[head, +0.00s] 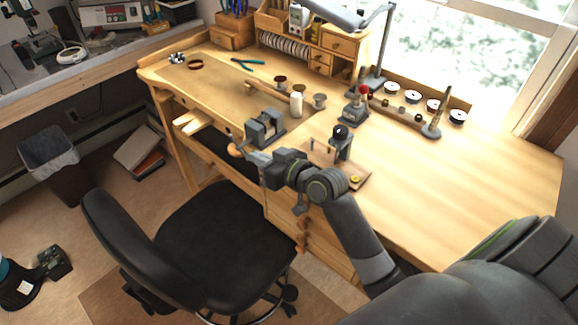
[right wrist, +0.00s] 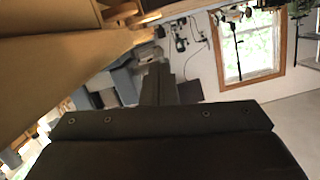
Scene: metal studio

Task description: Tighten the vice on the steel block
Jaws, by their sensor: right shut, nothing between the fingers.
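The grey vice (head: 265,129) stands at the front edge of the wooden bench, left of the middle in the head view. A steel block cannot be told apart from its jaws at this size. My right gripper (head: 242,150) is just in front of the vice, below and left of it in the head view, at the bench edge. It is shut and empty; whether it touches the vice or its handle cannot be told. In the right wrist view the shut fingers (right wrist: 158,84) point away beside a grey-blue shape that may be the vice. My left gripper is not in view.
A small black-topped device (head: 341,140) stands right of my right wrist. A black chair (head: 210,235) is below the bench edge. The bench's right part (head: 480,170) is clear.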

